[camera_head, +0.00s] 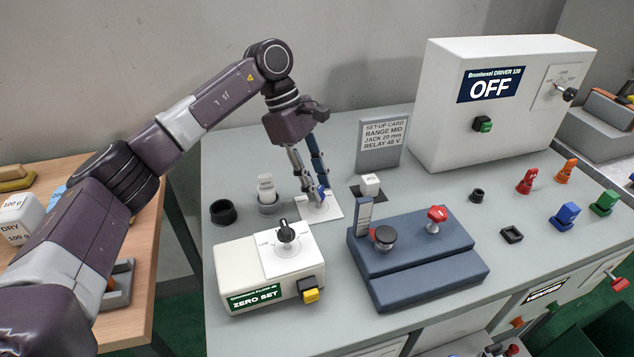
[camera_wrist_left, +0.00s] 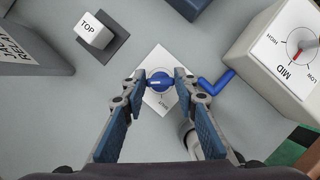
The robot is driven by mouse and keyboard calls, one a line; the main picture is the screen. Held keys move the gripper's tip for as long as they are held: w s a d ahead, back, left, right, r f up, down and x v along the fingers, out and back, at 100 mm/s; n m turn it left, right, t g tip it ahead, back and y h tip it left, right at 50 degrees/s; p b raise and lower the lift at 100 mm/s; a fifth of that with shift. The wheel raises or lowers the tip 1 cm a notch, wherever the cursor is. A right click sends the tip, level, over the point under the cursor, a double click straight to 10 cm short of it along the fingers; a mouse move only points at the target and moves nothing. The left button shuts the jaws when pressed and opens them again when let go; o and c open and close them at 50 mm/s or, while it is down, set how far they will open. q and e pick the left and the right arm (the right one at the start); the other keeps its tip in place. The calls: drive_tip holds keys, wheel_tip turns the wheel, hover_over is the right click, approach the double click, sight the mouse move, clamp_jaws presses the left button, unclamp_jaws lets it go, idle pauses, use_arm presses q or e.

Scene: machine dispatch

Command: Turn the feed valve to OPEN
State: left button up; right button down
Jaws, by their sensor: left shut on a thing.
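The feed valve (camera_wrist_left: 160,82) is a blue handle with a round hub on a white plate (camera_wrist_left: 160,58); a bent blue lever (camera_wrist_left: 216,84) shows to the right of the right finger. In the head view the white plate (camera_head: 328,210) lies on the grey bench, with the blue part mostly hidden by the fingers. My left gripper (camera_head: 318,190) points down over the plate, and its fingertips (camera_wrist_left: 160,84) are shut on the valve handle from both sides. My right gripper is not in view.
A white ZERO SET box (camera_head: 242,270) with a black knob stands in front of the plate. A white cube (camera_head: 370,184) on a black pad and a slate-blue base (camera_head: 420,262) lie to the right. A glass jar (camera_head: 266,190) and black ring (camera_head: 223,212) stand left.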

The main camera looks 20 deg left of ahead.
use_arm(q)
drive_tip(key=shift+w+r, duration=0.15)
drive_tip(key=shift+r, duration=0.05)
drive_tip(key=o, duration=0.9)
drive_tip(key=shift+o, duration=1.3)
drive_tip(key=shift+f, duration=0.1)
drive_tip(key=s+v, duration=0.1)
drive_tip(key=v, duration=1.1)
drive_tip(key=shift+w, duration=0.4)
